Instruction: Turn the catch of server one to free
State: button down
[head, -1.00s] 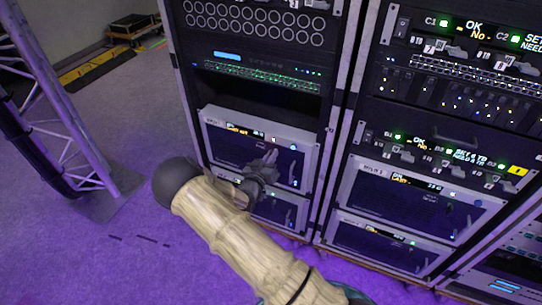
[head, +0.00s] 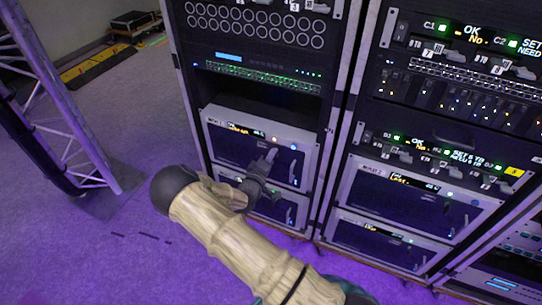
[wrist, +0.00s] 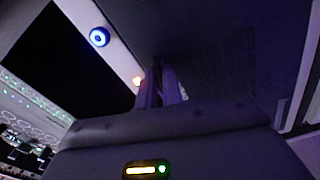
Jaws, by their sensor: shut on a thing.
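Server one (head: 228,140) seems to be the upper light-framed unit low in the left rack; its label is too small to read. It has a small lit display (head: 240,129) and a dark front. My gripper (head: 268,160) is at the lower middle of this front, with its jaws shut on a small part, seemingly the catch. The jaws cover the catch, so its angle cannot be told. In the wrist view my jaws (wrist: 160,88) reach the dark panel, between an orange light (wrist: 137,81) and a pale strip. A blue-lit round button (wrist: 98,37) is at upper left.
A similar unit (head: 285,212) sits just below, partly behind my arm. The right rack (head: 345,195) stands close beside, with more framed units. A truss leg (head: 75,130) stands at left.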

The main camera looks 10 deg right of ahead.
jog(key=shift+f+n, duration=0.1)
jog(key=shift+n, duration=1.5)
jog(key=c, duration=1.6)
grip_release()
jog(key=shift+o, duration=0.2)
jog(key=p+v, duration=0.1)
jog(key=v, duration=1.6)
jog(key=shift+s+a, duration=0.15)
